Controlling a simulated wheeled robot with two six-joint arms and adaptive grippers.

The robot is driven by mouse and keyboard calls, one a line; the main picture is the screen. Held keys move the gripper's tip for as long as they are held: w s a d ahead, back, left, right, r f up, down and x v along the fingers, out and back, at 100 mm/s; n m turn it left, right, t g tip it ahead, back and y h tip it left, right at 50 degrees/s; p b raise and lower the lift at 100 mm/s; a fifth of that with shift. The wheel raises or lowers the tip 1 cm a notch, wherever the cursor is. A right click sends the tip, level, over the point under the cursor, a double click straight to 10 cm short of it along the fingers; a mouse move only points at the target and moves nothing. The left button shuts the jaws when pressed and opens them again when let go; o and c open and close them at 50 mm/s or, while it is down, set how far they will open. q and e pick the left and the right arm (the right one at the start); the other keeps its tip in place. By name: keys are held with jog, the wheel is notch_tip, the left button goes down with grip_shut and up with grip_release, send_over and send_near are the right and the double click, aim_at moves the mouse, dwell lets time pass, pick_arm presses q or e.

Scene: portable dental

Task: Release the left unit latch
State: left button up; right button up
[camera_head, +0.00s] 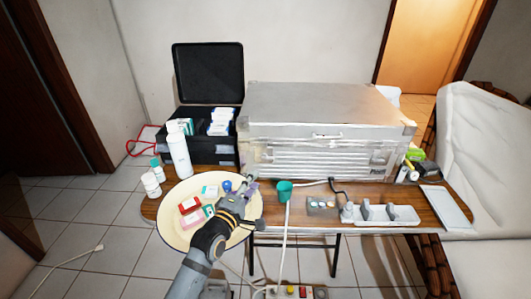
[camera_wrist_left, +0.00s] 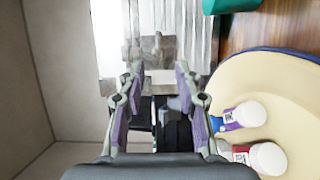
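The unit is a closed silver metal case (camera_head: 325,105) at the back of the wooden table, with a slatted front and a handle. Its left latch shows in the left wrist view as a grey metal fitting (camera_wrist_left: 153,48) on the case, just beyond my fingertips; in the head view it is too small to make out. My left gripper (camera_head: 252,188) is in front of the case's lower left corner, above the round tray. In the left wrist view my left gripper (camera_wrist_left: 158,82) has its purple-padded fingers apart, with nothing held between them. My right gripper is not in view.
A round cream tray (camera_head: 173,228) with small boxes lies under my left arm. A white bottle (camera_head: 179,152) and open black case (camera_head: 207,75) stand at left.

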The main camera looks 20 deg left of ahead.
aim_at(268, 160)
pick_arm(q)
jog(key=w, duration=0.3)
jog(key=w+b, duration=0.1)
jog(key=w, duration=0.2)
jog(key=w+d, duration=0.1)
jog(key=w, duration=0.2)
jog(key=shift+w+b, duration=0.4)
jog(key=shift+w, duration=0.35)
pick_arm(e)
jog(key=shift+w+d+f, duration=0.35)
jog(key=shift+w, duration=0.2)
pick_arm(q)
grip_shut()
jog(key=shift+r, duration=0.1)
